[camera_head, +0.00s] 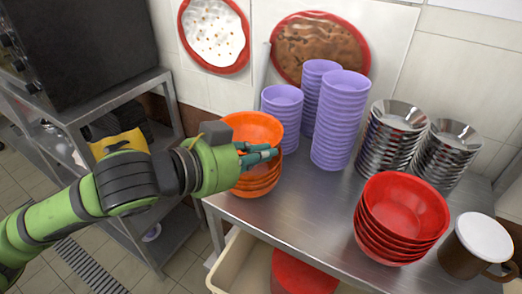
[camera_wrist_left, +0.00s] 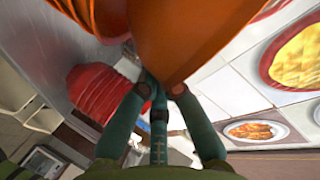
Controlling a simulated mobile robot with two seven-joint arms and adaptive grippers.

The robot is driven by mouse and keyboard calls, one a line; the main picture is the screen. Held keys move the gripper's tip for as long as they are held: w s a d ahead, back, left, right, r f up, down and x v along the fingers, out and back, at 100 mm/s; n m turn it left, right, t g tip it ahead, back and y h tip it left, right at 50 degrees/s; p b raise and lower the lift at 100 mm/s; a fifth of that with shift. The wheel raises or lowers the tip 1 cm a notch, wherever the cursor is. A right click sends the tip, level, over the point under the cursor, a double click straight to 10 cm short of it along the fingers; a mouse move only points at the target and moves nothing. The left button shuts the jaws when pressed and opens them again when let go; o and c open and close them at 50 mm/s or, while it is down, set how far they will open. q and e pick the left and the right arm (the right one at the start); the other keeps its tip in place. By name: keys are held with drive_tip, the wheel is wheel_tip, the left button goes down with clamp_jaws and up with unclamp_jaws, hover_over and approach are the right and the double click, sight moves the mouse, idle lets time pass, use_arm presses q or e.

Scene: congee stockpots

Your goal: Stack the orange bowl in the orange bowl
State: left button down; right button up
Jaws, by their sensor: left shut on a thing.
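An orange bowl (camera_head: 255,128) is at the left end of the metal table, above a short stack of orange bowls (camera_head: 262,183). My left gripper (camera_head: 262,155) is shut on the upper bowl at its near side. The fingers and wrist hide the zone between that bowl and the stack, so I cannot tell whether they touch. In the left wrist view the fingertips (camera_wrist_left: 160,88) meet the wall of the orange bowl (camera_wrist_left: 200,35), which fills the top of the picture. My right gripper is not in view.
Purple bowl stacks (camera_head: 342,120) stand behind and right of the orange bowls. Steel bowls (camera_head: 395,135), red bowls (camera_head: 402,215) and a lidded brown pot (camera_head: 478,245) occupy the right. Bare tabletop (camera_head: 315,205) lies in the middle. A shelf rack (camera_head: 110,110) stands left.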

use_arm(q)
drive_tip(key=shift+f, duration=0.2)
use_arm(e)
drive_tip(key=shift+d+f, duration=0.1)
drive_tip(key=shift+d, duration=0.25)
use_arm(q)
drive_tip(key=shift+f, duration=0.6)
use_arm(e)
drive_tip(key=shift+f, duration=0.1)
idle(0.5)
use_arm(q)
drive_tip(key=c, duration=1.3)
unclamp_jaws()
wheel_tip(320, 180, up, 10)
drive_tip(key=shift+r, duration=0.1)
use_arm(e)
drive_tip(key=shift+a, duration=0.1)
